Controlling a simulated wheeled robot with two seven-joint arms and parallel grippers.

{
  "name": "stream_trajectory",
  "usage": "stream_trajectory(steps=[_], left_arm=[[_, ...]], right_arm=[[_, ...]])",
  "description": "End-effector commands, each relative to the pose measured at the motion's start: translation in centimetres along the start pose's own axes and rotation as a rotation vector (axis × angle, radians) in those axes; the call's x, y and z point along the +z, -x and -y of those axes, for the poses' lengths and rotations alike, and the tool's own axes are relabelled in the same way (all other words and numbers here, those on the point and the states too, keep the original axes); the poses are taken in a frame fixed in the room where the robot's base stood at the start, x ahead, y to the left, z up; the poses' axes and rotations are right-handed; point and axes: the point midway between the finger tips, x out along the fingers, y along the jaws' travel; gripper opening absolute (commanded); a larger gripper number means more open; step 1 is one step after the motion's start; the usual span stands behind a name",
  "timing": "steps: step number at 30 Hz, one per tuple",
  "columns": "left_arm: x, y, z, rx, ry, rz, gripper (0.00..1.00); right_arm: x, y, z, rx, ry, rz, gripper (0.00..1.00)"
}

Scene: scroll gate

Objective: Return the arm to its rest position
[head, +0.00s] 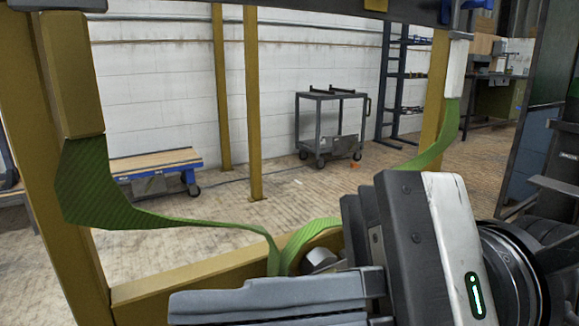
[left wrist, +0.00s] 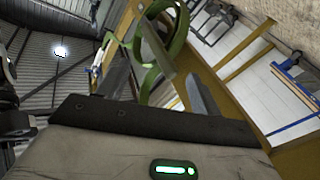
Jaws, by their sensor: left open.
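My left gripper (head: 265,297) reaches in at the lower right of the head view, with its fingers toward the left. In the left wrist view its two fingers (left wrist: 160,88) stand apart with nothing between their tips. A green strap (head: 180,218) hangs from the left post, sags to the low yellow beam and loops there. It rises again to a white block (head: 456,70) on the right post. The loop is partly hidden behind my gripper; green loops (left wrist: 163,50) also show beyond the fingers in the left wrist view. My right gripper is not in view.
The yellow frame (head: 60,240) spans the foreground, with a post at the left and a low beam (head: 190,275). Behind it are a blue cart (head: 155,170), a grey trolley (head: 330,125) and a yellow post (head: 253,110).

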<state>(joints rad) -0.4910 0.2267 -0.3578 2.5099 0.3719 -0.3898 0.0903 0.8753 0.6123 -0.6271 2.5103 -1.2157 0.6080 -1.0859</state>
Motion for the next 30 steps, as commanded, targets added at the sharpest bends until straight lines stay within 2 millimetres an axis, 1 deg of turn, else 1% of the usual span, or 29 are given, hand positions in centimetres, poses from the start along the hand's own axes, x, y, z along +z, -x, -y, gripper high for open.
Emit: stream_trajectory(steps=[1, 2, 3, 4, 5, 6, 7, 8, 9, 11, 12, 14, 15, 17, 18, 20, 21, 23, 24, 26, 27, 28, 30], left_arm=[[0.0, 0.0, 0.0, 0.0, 0.0, 0.0, 0.65], [0.0, 0.0, 0.0, 0.0, 0.0, 0.0, 0.65], [0.0, 0.0, 0.0, 0.0, 0.0, 0.0, 0.65], [0.0, 0.0, 0.0, 0.0, 0.0, 0.0, 0.65], [0.0, 0.0, 0.0, 0.0, 0.0, -0.001, 0.65], [0.0, 0.0, 0.0, 0.0, 0.0, -0.001, 0.65], [0.0, 0.0, 0.0, 0.0, 0.0, 0.0, 0.65], [0.0, 0.0, 0.0, 0.0, 0.0, 0.0, 0.65], [0.0, 0.0, 0.0, 0.0, 0.0, 0.0, 0.65], [0.0, 0.0, 0.0, 0.0, 0.0, -0.001, 0.65], [0.0, 0.0, 0.0, 0.0, 0.0, -0.001, 0.65], [0.0, 0.0, 0.0, 0.0, 0.0, 0.0, 0.65], [0.0, 0.0, 0.0, 0.0, 0.0, 0.0, 0.65], [0.0, 0.0, 0.0, 0.0, 0.0, 0.0, 0.65], [0.0, 0.0, 0.0, 0.0, 0.0, 0.0, 0.65], [0.0, 0.0, 0.0, 0.0, 0.0, 0.0, 0.65], [0.0, 0.0, 0.0, 0.0, 0.0, 0.0, 0.65], [0.0, 0.0, 0.0, 0.0, 0.0, 0.0, 0.65], [0.0, 0.0, 0.0, 0.0, 0.0, 0.0, 0.65], [0.0, 0.0, 0.0, 0.0, 0.0, 0.0, 0.65], [-0.9, 0.0, -0.3, -0.008, -0.003, 0.007, 0.65], [-1.5, -0.1, -0.4, -0.019, -0.007, 0.018, 0.65], [-2.0, -0.1, -0.3, -0.043, -0.018, 0.041, 0.65]], right_arm=[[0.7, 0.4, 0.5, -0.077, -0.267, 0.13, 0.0], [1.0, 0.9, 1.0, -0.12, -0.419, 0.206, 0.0], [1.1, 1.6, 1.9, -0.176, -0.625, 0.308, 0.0], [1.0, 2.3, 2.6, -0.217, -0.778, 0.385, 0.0], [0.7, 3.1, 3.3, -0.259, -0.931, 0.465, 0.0], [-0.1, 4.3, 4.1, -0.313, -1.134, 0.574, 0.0], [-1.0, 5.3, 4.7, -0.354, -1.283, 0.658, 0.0], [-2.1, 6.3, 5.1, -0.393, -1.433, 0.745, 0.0], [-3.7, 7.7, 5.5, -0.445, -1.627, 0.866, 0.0], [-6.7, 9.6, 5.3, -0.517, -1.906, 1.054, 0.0], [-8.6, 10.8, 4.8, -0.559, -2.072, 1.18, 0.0], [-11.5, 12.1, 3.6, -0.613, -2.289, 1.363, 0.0], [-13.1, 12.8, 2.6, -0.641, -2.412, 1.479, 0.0], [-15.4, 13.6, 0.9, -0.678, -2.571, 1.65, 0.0], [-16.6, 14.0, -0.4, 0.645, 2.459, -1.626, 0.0], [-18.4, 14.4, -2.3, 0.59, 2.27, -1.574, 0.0], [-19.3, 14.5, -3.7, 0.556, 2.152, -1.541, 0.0], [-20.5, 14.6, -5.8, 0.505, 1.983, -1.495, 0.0], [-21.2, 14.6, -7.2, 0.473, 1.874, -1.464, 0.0], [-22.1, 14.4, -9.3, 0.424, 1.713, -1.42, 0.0], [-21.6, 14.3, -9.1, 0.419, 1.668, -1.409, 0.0], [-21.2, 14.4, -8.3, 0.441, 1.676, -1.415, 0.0], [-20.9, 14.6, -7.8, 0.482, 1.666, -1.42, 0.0]])
